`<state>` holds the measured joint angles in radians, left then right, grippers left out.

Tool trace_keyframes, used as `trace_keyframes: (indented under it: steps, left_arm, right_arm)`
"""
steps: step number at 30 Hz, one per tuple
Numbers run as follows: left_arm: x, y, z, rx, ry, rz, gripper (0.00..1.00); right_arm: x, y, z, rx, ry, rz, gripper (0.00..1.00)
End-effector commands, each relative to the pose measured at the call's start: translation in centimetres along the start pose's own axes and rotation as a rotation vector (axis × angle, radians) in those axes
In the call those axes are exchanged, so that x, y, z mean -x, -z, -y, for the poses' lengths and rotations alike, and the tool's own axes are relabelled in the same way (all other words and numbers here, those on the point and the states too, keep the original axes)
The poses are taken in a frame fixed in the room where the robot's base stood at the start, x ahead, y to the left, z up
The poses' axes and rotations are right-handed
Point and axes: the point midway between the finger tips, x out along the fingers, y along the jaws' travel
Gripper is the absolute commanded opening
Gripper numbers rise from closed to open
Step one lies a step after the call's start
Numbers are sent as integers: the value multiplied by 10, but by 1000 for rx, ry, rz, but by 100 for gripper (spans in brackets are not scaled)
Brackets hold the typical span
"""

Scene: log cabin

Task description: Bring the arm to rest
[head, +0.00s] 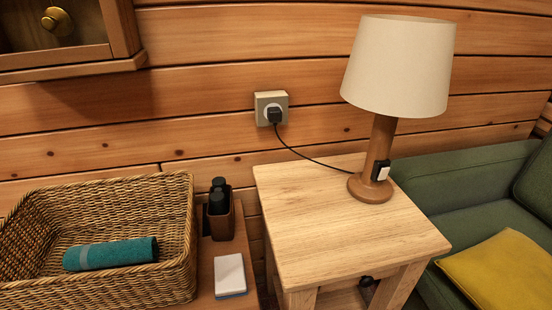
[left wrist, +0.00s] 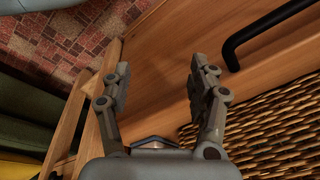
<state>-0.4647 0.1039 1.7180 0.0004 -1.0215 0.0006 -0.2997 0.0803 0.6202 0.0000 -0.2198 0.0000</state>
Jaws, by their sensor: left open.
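My left gripper (left wrist: 160,85) shows in the left wrist view, its two fingers spread apart with nothing between them. Beyond the fingers is a wooden front panel (left wrist: 155,50) of a cabinet or drawer. A woven basket (left wrist: 265,135) lies to the right of the fingers in that view. Neither gripper shows in the head view, and my right gripper is in neither view.
The wicker basket (head: 185,230) holds a rolled teal towel (head: 110,254). Beside it are a brown holder (head: 221,222) with dark bottles and a white block (head: 230,274). A lamp (head: 385,130) stands on a wooden side table (head: 320,220). A black handle (left wrist: 265,35) juts from the panel.

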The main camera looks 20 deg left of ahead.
Motion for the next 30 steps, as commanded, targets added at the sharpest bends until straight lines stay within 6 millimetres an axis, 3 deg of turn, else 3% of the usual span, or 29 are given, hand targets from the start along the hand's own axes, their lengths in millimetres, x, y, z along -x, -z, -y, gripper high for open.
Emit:
trace_keyframes:
  steps: [3,7,12,15,20,30]
  left_arm:
    - [-57,-44,-1,7,-2,39,60]
    - [-107,-105,-4,14,-5,75,60]
    - [-141,-181,-9,21,-9,109,60]
    - [-147,-212,-12,23,-11,121,60]
    - [-149,-232,-13,25,-12,128,60]
    - [-149,-234,-13,25,-12,129,60]
  right_arm:
    - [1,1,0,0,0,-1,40]
    - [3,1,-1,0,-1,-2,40]
    - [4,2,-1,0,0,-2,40]
    - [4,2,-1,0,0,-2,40]
    - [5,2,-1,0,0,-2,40]
    - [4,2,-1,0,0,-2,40]
